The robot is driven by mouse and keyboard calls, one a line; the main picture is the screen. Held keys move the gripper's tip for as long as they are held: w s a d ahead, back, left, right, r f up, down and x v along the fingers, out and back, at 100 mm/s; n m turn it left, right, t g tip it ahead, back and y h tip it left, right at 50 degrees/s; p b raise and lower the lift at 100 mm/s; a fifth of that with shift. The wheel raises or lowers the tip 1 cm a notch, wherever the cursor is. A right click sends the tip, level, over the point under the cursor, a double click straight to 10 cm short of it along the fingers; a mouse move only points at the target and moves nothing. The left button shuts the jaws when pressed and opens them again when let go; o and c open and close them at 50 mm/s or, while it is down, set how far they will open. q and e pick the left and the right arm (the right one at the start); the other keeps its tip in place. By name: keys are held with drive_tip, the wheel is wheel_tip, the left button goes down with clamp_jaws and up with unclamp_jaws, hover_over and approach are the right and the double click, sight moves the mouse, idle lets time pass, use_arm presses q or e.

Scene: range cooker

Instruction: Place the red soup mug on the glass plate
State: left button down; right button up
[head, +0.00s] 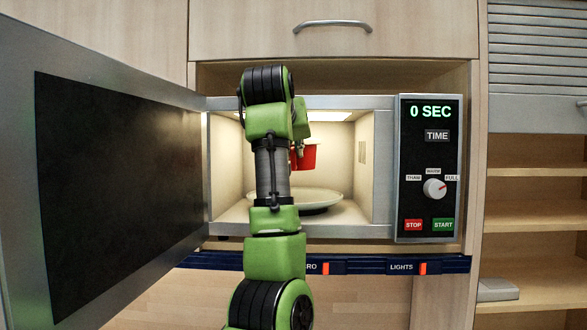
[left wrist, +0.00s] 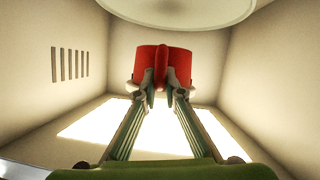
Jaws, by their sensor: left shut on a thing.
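The red soup mug (head: 305,158) is inside the open microwave, above the glass plate (head: 322,200), with a visible gap between them. My left arm reaches into the microwave and hides part of the mug and plate. My left gripper (head: 298,150) is mostly hidden behind its own arm. In the left wrist view, the fingers of the left gripper (left wrist: 161,93) are shut on the handle of the mug (left wrist: 145,65). That view is turned over, so the plate (left wrist: 185,14) shows at its top, apart from the mug. My right gripper is not in view.
The microwave door (head: 120,170) stands wide open on the left. The control panel (head: 428,168) on the right reads 0 SEC. The cavity side walls (head: 365,165) and lit ceiling are close around the arm. A drawer (head: 335,28) is above, and open shelves (head: 530,190) are at right.

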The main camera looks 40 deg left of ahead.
use_arm(q)
drive_tip(key=shift+w+a+r, duration=0.25)
drive_tip(key=shift+w+a, duration=0.15)
drive_tip(key=shift+w, duration=0.05)
drive_tip(key=shift+w+a+f+p, duration=0.15)
drive_tip(key=shift+w+f+p, duration=0.05)
drive_tip(key=shift+f+p, duration=0.15)
drive_tip(key=shift+f, duration=0.7)
drive_tip(key=shift+f+p, duration=0.4)
drive_tip(key=shift+f, duration=0.35)
wheel_tip(320, 180, down, 2)
drive_tip(key=shift+s+f+p, duration=0.1)
drive_tip(key=shift+f+p, duration=0.05)
drive_tip(key=shift+p, duration=0.4)
drive_tip(key=shift+f+p, duration=0.3)
drive_tip(key=shift+p, duration=0.05)
drive_tip(key=shift+w+a+f+p, duration=0.1)
drive_tip(key=shift+w+f+p, duration=0.25)
drive_tip(key=shift+f, duration=0.1)
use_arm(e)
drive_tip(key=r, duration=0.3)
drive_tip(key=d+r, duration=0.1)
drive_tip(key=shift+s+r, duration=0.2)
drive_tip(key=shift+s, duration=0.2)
